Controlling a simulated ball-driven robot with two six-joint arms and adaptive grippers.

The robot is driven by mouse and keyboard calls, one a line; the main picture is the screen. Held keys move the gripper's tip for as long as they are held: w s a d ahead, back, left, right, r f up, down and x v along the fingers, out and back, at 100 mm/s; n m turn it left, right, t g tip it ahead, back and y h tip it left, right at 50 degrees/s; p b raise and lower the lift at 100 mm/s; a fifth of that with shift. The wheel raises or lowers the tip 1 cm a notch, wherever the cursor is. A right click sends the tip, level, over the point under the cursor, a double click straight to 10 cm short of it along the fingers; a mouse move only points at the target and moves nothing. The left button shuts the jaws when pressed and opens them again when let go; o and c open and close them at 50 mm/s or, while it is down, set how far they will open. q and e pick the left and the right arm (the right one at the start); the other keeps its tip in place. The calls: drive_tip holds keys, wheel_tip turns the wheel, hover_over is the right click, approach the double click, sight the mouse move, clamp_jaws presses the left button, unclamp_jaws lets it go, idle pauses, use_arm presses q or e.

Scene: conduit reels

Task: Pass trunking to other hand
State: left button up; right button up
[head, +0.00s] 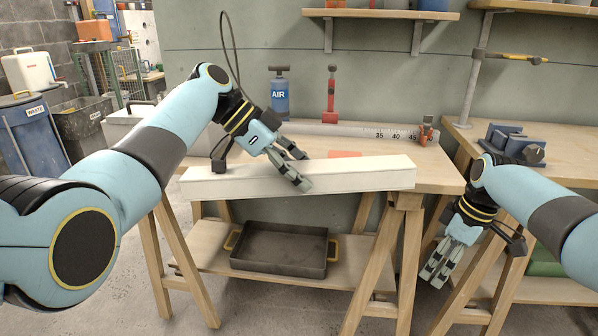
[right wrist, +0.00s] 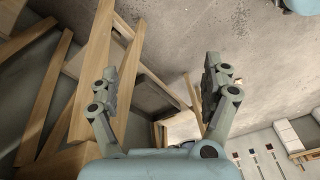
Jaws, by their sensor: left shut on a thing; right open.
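The trunking (head: 350,176) is a long white bar, lying nearly level across the middle of the head view, in front of the bench. My left gripper (head: 300,172) is shut on it near its middle, with fingers over the near face. Whether the bar touches the bench top cannot be told. My right gripper (head: 440,262) is open and empty, pointing down beyond and below the trunking's right end, apart from it. In the right wrist view its two fingers (right wrist: 163,85) are spread with nothing between them; the trunking is not clearly seen there.
The wooden bench (head: 440,180) holds a blue air bottle (head: 280,97), a red tool (head: 331,100) and a ruled rail (head: 350,130). A dark tray (head: 280,262) sits on the lower shelf. A blue vise (head: 512,143) stands on the right bench. Trestle legs (head: 405,255) stand near my right gripper.

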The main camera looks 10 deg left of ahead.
drive_tip(key=s+d+f+m+h, duration=0.1)
drive_tip(key=s+d+f+m, duration=0.3)
drive_tip(key=s+f, duration=0.95)
drive_tip(key=s+d+f+m+h, duration=0.25)
drive_tip(key=s+d+f, duration=0.35)
drive_tip(key=s+f, duration=0.8)
drive_tip(key=s+d+f+m, duration=0.1)
drive_tip(key=s+d+f, duration=0.1)
drive_tip(key=s, duration=0.5)
drive_tip(key=s+d+f+m, duration=0.1)
drive_tip(key=s+f, duration=0.1)
drive_tip(key=s, duration=0.5)
drive_tip(key=s+a+f+m, duration=0.1)
drive_tip(key=s+a, duration=0.3)
drive_tip(key=s, duration=1.5)
drive_tip(key=shift+s+f+m, duration=0.15)
drive_tip(key=shift+f+m, duration=0.05)
drive_tip(key=shift+m, duration=0.55)
drive_tip(key=shift+a, duration=0.1)
